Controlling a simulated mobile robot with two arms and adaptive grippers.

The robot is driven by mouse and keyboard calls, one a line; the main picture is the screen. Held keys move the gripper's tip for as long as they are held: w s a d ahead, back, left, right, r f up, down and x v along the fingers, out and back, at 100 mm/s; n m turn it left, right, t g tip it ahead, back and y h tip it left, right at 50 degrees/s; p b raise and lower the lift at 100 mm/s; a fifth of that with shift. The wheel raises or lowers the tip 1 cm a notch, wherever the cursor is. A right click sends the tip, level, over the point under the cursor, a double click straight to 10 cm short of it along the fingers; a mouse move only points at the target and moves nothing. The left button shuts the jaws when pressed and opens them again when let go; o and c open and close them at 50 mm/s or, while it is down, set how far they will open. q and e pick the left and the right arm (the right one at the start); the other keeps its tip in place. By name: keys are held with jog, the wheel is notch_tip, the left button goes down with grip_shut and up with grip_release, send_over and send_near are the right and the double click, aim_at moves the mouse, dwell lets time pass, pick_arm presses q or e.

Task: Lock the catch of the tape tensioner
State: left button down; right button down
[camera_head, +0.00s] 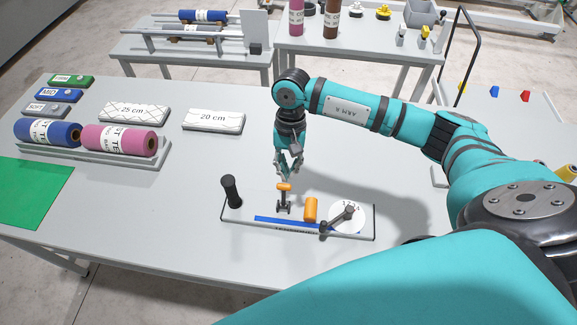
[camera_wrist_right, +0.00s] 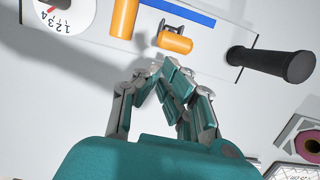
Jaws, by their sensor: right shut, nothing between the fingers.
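The tape tensioner is a light plate (camera_head: 240,212) near the front of the table. It carries an upright black handle (camera_head: 231,191), a catch with an orange grip on a dark bracket (camera_head: 284,188), an orange cylinder (camera_head: 310,210) and a white numbered dial (camera_head: 350,215) with a dark arm. A blue strip runs along the plate. My right gripper (camera_head: 289,172) points down just behind the catch, shut and empty. In the right wrist view, the fingertips (camera_wrist_right: 165,72) lie close to the orange grip (camera_wrist_right: 174,42); contact cannot be told. My left gripper is out of view.
A grey tray (camera_head: 70,152) with a blue and a pink roll stands at the left. Two white patterned blocks (camera_head: 212,120) marked in cm and several labelled bars (camera_head: 58,95) lie behind. A green mat (camera_head: 30,195) lies at the left edge. The table between mat and tensioner is clear.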

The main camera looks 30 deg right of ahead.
jog(key=shift+s+a+r+b, duration=0.35)
jog(key=shift+s+b, duration=0.15)
jog(key=shift+b, duration=0.2)
jog(key=shift+r, duration=0.15)
jog(key=shift+r, duration=0.7)
jog(key=v, duration=1.2)
